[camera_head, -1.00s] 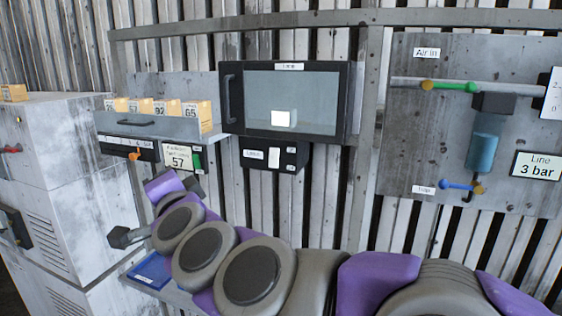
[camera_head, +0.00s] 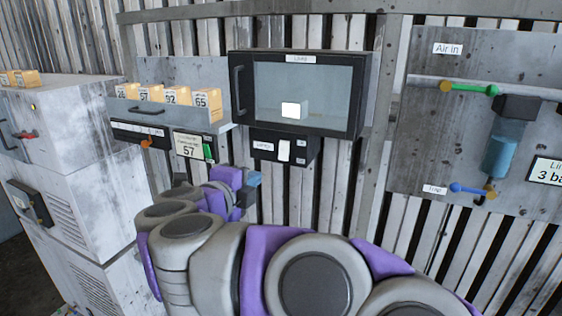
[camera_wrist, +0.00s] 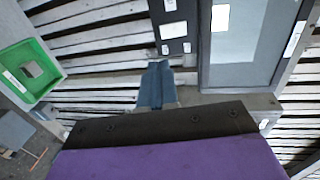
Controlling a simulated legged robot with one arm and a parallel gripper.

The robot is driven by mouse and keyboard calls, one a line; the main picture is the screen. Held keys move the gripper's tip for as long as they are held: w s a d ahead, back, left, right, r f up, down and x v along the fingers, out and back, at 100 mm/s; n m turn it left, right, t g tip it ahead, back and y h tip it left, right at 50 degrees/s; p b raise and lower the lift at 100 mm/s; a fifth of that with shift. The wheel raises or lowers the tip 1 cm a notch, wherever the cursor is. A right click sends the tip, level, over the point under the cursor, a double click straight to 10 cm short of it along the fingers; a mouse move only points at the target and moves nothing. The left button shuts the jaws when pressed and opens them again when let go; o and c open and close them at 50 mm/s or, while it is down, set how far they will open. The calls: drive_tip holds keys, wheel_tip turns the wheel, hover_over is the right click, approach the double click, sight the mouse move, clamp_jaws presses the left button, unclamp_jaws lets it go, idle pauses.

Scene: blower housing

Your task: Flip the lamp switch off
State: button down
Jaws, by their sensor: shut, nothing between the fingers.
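A white rocker switch (camera_head: 284,151) sits on a black box (camera_head: 300,146) under a glass-fronted cabinet, beside a small label that seems to read "Lamp". The white rocker also shows in the wrist view (camera_wrist: 174,30). I cannot tell which way it is tipped. A bright white block (camera_head: 294,109) shows behind the cabinet glass. My gripper (camera_head: 254,179) is below and left of the switch box, apart from it in the picture. In the wrist view its blue fingers (camera_wrist: 156,83) are together and empty, pointing toward the black box.
The glass-fronted cabinet (camera_head: 246,122) overhangs the switch box. An air panel (camera_head: 425,110) hangs at the right. A grey cabinet (camera_head: 70,130) stands at the left.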

sight(284, 151)
drive_tip(key=x, duration=1.4)
drive_tip(key=shift+p, duration=0.35)
drive_tip(key=shift+w+d+f+t+b, duration=0.1)
drive_tip(key=shift+w+t+b, duration=0.25)
drive_tip(key=shift+b, duration=0.65)
